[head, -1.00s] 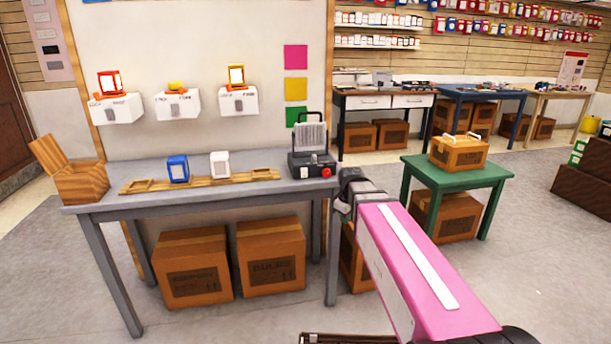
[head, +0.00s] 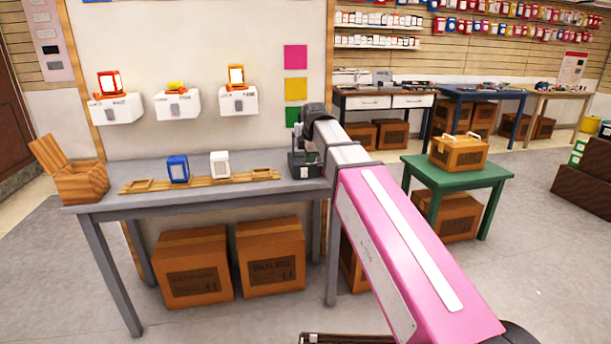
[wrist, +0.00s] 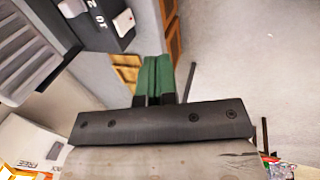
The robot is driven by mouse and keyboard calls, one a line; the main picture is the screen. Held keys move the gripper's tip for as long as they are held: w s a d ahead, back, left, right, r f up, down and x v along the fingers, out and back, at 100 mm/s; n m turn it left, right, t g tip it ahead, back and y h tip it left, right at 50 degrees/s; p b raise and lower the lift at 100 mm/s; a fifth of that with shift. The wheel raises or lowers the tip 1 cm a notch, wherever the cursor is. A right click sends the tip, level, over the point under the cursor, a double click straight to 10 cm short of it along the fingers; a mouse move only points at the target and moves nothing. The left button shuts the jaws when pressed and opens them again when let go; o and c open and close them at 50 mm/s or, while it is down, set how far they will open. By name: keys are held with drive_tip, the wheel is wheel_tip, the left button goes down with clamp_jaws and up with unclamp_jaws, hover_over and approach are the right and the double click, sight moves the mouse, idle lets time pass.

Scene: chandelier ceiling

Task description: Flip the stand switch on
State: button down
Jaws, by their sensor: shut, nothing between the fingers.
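The stand (head: 297,168) is a dark device at the right end of the grey table, now mostly hidden behind my arm in the head view. The wrist view shows its grey ribbed panel (wrist: 22,58) at upper left and a dark face. A small white switch (wrist: 123,21) sits on that dark face, with white lettering beside it; I cannot tell its position. My gripper (wrist: 157,60) is shut and empty, its green-tipped fingers together. The fingertips lie below and right of the switch in the wrist view, apart from it in the picture. The head view does not show the fingertips clearly.
The grey table (head: 215,200) also bears a wooden rail (head: 140,188) with a blue block (head: 178,169) and a white block (head: 220,164). White boxes (head: 178,104) hang on the wall. A green table (head: 455,175) stands right, with open floor around it.

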drive_tip(key=shift+f, duration=0.1)
approach(305, 180)
wheel_tip(305, 180, down, 6)
drive_tip(key=s, duration=0.2)
drive_tip(key=shift+w+a, duration=0.15)
drive_tip(key=shift+w, duration=0.95)
drive_tip(key=shift+w+a, duration=0.15)
drive_tip(key=shift+w, duration=0.4)
drive_tip(key=shift+w+a, duration=0.1)
drive_tip(key=shift+w, duration=0.25)
